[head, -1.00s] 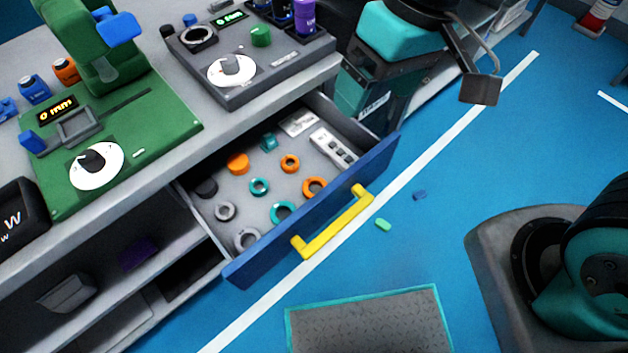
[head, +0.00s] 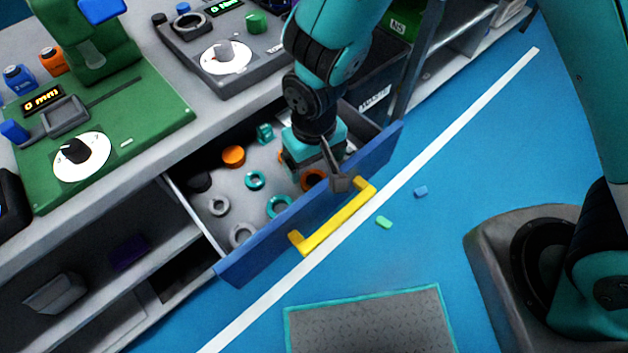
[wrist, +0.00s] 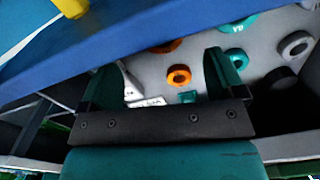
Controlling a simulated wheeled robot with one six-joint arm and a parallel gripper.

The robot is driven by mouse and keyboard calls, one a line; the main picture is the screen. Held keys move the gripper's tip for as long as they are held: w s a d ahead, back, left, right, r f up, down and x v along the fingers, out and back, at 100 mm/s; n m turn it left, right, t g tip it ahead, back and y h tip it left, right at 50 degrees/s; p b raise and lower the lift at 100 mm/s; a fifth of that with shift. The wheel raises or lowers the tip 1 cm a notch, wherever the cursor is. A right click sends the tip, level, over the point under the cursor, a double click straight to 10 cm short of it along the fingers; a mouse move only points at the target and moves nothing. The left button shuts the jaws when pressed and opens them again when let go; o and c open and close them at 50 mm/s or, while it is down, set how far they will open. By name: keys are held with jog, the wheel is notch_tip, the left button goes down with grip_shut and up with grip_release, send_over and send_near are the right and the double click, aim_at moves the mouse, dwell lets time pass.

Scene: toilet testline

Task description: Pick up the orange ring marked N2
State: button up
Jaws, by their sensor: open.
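The front one (head: 313,180) is partly hidden by my gripper, and the other (head: 284,156) shows only as a sliver at the gripper's left. In the wrist view, one orange ring (wrist: 179,76) lies between my fingers' lines, and another (wrist: 166,47) sits nearer the drawer front. I cannot read an N2 mark on either ring. My gripper (head: 314,164) is over the drawer's right part. In the wrist view, its two fingers (wrist: 160,66) are apart with nothing held between them.
The drawer's blue front (head: 250,256) has a yellow handle (head: 335,222). The counter edge overhangs the drawer's back.

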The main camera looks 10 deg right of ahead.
aim_at(315, 182)
jog(key=shift+s+f, duration=0.15)
jog(key=shift+f, duration=1.4)
jog(key=shift+s+f, duration=0.15)
jog(key=shift+f, duration=1.35)
jog(key=c, duration=1)
jog(key=shift+r, duration=0.1)
